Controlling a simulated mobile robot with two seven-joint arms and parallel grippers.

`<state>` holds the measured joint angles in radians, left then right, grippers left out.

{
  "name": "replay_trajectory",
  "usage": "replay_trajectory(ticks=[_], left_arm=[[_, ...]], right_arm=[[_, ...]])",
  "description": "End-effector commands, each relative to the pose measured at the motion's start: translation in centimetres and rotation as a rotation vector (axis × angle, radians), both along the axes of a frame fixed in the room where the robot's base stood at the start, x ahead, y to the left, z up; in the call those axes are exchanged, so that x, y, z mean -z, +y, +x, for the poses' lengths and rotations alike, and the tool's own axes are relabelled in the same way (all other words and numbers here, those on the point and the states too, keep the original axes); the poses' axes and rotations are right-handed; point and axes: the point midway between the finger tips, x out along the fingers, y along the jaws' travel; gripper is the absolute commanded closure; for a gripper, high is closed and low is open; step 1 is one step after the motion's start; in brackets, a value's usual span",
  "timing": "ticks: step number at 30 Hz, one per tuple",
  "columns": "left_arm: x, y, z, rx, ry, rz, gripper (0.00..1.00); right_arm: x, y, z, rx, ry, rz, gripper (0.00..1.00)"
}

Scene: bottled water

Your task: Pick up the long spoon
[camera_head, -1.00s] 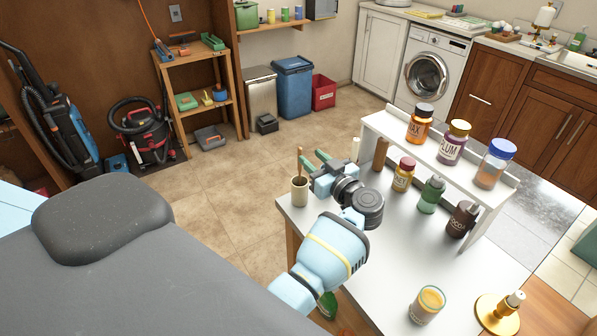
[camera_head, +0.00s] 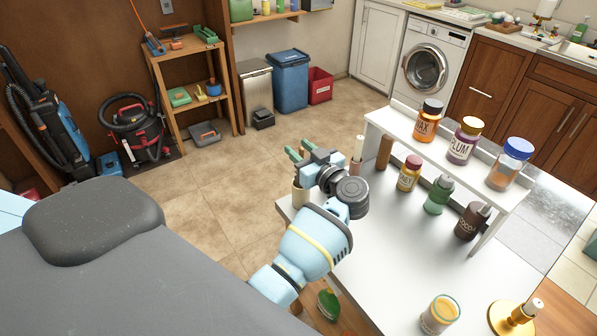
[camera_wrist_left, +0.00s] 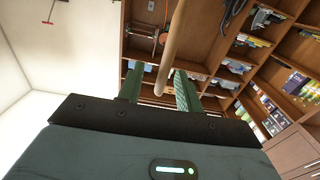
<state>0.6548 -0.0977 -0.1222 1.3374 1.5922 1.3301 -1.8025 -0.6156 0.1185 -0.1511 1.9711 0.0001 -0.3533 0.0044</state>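The long spoon shows as a wooden handle (camera_wrist_left: 174,45) in the left wrist view, its rounded end between my green fingers. A gap shows on both sides of the handle near that end. My left gripper (camera_head: 298,152) is open at the table's far-left corner, and it also shows in the left wrist view (camera_wrist_left: 158,72). In the head view the gripper hides the spoon and part of the cream cup (camera_head: 299,195) just below it. The spoon's lower end is not visible. My right gripper is not in view.
The white table (camera_head: 385,255) holds a raised shelf (camera_head: 400,133) with several jars. Under and before it stand a yellow-labelled jar (camera_head: 409,173), a green bottle (camera_head: 438,196) and a dark bottle (camera_head: 472,221). A candle glass (camera_head: 440,314) stands near the front. The table's middle is clear.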

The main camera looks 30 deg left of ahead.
Motion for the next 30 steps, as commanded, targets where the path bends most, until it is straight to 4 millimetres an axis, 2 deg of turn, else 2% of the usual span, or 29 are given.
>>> replay_trajectory(ticks=[6, 12, 15, 26, 30], left_arm=[[-0.1, 0.0, 0.0, 0.001, -0.002, 0.0, 0.65], [-0.1, 0.0, 0.0, 0.001, -0.002, 0.0, 0.91], [-0.1, 0.0, 0.0, 0.001, -0.001, 0.001, 1.0], [-0.1, 0.0, 0.0, 0.001, -0.001, 0.0, 1.0], [-1.3, -0.1, 0.1, 0.002, -0.006, -0.001, 1.0]], right_arm=[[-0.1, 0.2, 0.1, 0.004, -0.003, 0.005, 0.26], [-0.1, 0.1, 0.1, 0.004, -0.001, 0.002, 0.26], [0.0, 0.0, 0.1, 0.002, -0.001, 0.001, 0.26], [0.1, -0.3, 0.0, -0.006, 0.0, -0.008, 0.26], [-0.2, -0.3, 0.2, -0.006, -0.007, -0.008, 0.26]])
